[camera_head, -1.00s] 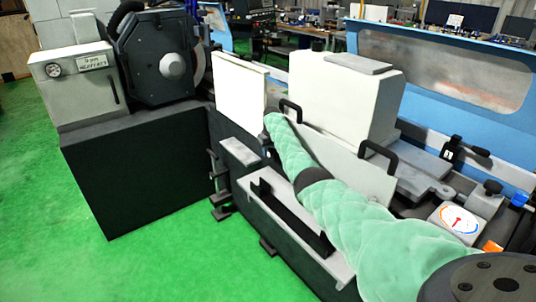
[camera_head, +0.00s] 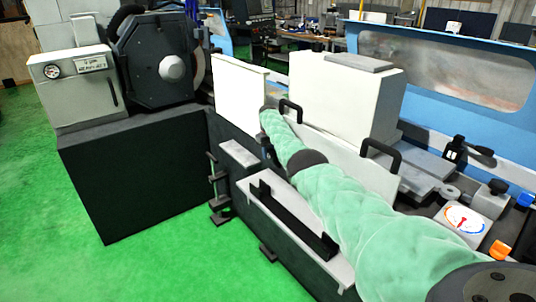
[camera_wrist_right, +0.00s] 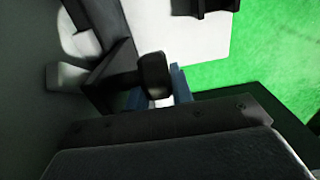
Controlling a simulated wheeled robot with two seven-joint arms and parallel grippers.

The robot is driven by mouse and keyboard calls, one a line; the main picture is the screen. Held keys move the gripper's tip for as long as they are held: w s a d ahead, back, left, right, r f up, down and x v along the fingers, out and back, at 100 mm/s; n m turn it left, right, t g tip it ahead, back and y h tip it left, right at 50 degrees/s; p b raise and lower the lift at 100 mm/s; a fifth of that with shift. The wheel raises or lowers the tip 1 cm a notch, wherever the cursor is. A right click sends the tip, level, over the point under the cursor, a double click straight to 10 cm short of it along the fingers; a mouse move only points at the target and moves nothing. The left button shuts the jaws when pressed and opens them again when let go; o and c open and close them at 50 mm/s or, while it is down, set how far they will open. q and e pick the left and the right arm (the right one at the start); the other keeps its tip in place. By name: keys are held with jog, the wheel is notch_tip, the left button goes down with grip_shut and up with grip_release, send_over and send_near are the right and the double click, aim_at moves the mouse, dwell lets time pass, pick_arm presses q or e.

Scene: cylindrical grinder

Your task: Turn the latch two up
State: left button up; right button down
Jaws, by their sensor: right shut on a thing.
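My right arm, in a green quilted sleeve, reaches in from the lower right in the head view. Its gripper (camera_head: 268,152) is low against the machine front, mostly hidden behind the sleeve end. In the right wrist view, the gripper's blue fingers (camera_wrist_right: 158,97) are on both sides of a dark, rounded latch handle (camera_wrist_right: 153,72), and they are shut on it. The handle's lower end is hidden between the fingers. In the head view I cannot make out this latch. My left gripper is not in view.
A white panel (camera_head: 238,95) stands left of the arm. Black loop handles (camera_head: 290,110) and (camera_head: 381,154) rise beside the sleeve. A ledge with a black bracket (camera_head: 292,218) lies below the arm. A dial (camera_head: 464,219) sits at right. Green floor is open at left.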

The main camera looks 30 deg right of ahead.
jog(key=shift+w+r, duration=0.1)
jog(key=shift+r, duration=0.1)
jog(key=c, duration=1.5)
grip_release()
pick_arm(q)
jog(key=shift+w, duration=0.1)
pick_arm(e)
jog(key=shift+f, duration=0.15)
